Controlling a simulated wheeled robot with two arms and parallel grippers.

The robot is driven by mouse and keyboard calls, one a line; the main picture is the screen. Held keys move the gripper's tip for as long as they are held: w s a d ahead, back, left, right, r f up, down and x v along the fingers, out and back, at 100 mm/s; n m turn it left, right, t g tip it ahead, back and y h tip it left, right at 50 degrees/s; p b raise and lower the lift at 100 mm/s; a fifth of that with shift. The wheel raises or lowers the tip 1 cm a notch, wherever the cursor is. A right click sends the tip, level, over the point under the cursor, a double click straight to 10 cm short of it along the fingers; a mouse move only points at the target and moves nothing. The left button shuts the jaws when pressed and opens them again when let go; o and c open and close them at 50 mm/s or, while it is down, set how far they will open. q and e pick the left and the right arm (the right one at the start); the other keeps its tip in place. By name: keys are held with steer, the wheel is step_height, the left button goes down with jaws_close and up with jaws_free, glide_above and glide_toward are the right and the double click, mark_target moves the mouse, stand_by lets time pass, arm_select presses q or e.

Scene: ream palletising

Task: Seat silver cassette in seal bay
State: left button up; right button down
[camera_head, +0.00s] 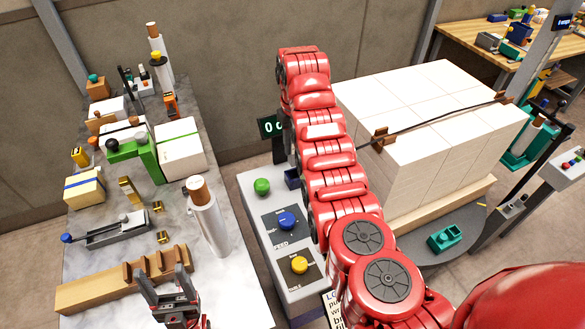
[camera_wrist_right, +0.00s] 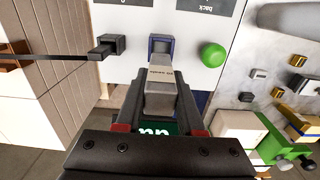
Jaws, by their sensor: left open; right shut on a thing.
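The silver cassette (camera_wrist_right: 160,88) is between the fingers of my right gripper (camera_wrist_right: 160,100), which is shut on it. In the right wrist view its far end lies just short of a blue-rimmed bay (camera_wrist_right: 160,46), apparently the seal bay, on the white console. Whether the end is above the bay or touching its rim I cannot tell. In the head view the blue bay (camera_head: 292,178) shows partly beside my red right arm, and the cassette is hidden there. My left gripper (camera_head: 170,295) is open and empty over the front of the marble table.
A green button (camera_wrist_right: 213,54) sits beside the bay. The console (camera_head: 250,207) also carries blue and yellow knobs. A black strap (camera_head: 440,119) crosses the ream stack (camera_head: 430,110) at right. The marble table (camera_head: 240,290) holds tools, a white roll and wrapped reams.

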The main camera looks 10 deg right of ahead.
mark_target(294, 153)
steer(key=f+p, duration=0.1)
steer(key=f, duration=0.1)
steer(key=f+p, duration=0.1)
steer(key=f, duration=0.2)
steer(key=f+p, duration=0.1)
steer(key=f, duration=0.2)
steer(key=shift+s+p, duration=0.25)
steer(key=shift+p, duration=0.1)
steer(key=shift+f, duration=0.3)
steer(key=shift+f, duration=0.1)
steer(key=c, duration=0.5)
jaws_free()
steer(key=shift+r, duration=0.25)
steer(key=shift+w+r+b, duration=0.1)
steer(key=shift+r+b, duration=0.05)
steer(key=shift+b, duration=0.15)
step_height(294, 153, up, 5)
steer(key=shift+f+b, duration=0.15)
steer(key=shift+b, duration=1)
step_height(294, 153, up, 7)
steer(key=shift+f+b, duration=0.1)
steer(key=shift+b, duration=0.2)
